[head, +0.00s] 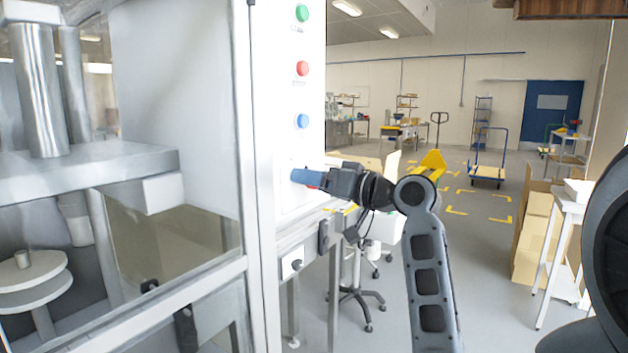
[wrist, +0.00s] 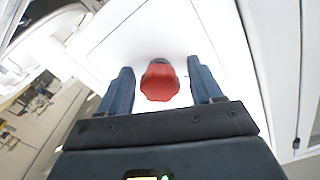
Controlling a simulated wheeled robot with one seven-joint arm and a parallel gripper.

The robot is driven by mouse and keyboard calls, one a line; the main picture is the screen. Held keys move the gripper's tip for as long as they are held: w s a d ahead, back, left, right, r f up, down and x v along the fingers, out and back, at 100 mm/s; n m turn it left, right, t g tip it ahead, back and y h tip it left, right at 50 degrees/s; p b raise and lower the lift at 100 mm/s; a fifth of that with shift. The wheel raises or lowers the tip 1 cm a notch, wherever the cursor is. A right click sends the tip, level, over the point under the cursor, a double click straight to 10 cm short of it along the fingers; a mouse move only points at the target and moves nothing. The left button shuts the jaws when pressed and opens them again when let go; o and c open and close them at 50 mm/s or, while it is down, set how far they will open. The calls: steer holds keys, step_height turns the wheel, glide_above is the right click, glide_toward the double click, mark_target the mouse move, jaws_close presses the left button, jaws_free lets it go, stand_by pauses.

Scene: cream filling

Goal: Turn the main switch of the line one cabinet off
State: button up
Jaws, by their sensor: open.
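My gripper (wrist: 160,66) is open, with one blue finger on each side of the knob. A gap shows between the knob and each finger. In the head view my gripper (head: 300,177) is at the white cabinet front (head: 290,145), below the round buttons. There the fingers hide most of the knob. I cannot read any marking of the knob's position.
Green (head: 302,13), red (head: 302,68) and blue (head: 301,121) buttons sit above my gripper on the cabinet. A glazed machine frame (head: 245,200) stands to the left. A yellow pallet truck (head: 433,163) and a blue trolley (head: 487,171) stand behind. Cardboard boxes (head: 535,235) are at right.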

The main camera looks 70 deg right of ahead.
steer(key=shift+c, duration=0.4)
steer(key=c, duration=1)
steer(key=shift+o, duration=0.2)
